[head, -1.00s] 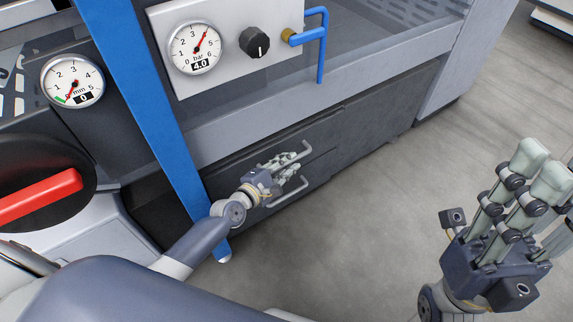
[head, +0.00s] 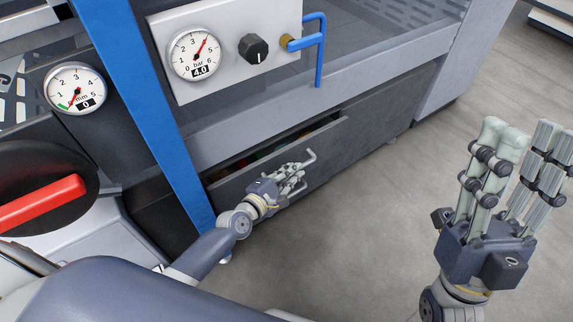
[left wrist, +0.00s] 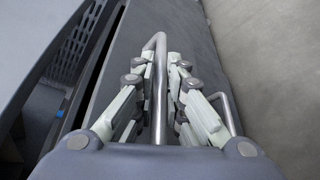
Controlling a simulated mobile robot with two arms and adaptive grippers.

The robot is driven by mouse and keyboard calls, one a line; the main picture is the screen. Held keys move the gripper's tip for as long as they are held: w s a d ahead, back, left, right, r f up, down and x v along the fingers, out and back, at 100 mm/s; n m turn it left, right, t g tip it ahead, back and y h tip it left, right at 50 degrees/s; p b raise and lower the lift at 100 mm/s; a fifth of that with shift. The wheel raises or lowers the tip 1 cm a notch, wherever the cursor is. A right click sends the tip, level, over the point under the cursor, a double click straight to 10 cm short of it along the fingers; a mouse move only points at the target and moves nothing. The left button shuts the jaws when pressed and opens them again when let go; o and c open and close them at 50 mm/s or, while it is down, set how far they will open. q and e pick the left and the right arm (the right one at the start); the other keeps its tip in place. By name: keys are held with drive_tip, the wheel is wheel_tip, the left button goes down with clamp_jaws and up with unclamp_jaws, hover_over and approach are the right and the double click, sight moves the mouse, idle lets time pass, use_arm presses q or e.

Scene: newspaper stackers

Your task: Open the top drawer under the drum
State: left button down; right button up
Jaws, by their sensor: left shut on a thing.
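The top drawer (head: 336,146) is partly open. Its grey front stands out from the dark cabinet, and a narrow gap along its top shows a dark inside with small coloured things. My left gripper (head: 290,180) is shut on the drawer's bar handle (head: 309,157). In the left wrist view, the fingers lie on both sides of the metal handle (left wrist: 160,75), and a second bar handle (left wrist: 229,112) shows to the right. My right gripper (head: 520,150) is open and empty, fingers raised, over the floor at the right. I cannot make out the drum.
A blue post (head: 150,120) stands left of the drawer. Above are a pressure gauge (head: 195,54), a black knob (head: 254,48) and a blue lever (head: 320,55). A red handle (head: 42,202) is at far left. The grey floor (head: 370,220) before the drawer is clear.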

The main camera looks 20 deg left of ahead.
use_arm(q)
drive_tip(key=s+d+p, duration=0.4)
drive_tip(key=s+d, duration=1.2)
drive_tip(key=d, duration=0.4)
drive_tip(key=shift+s+d, duration=0.15)
drive_tip(key=shift+d, duration=0.2)
use_arm(e)
drive_tip(key=w+a+f+g+h, duration=0.1)
drive_tip(key=w+f+g+h, duration=0.3)
drive_tip(key=w+f+g, duration=0.7)
wheel_tip(320, 180, down, 4)
drive_tip(key=shift+w+f, duration=0.1)
drive_tip(key=shift+w, duration=0.2)
use_arm(q)
drive_tip(key=c, duration=1.9)
unclamp_jaws()
drive_tip(key=v, duration=1.2)
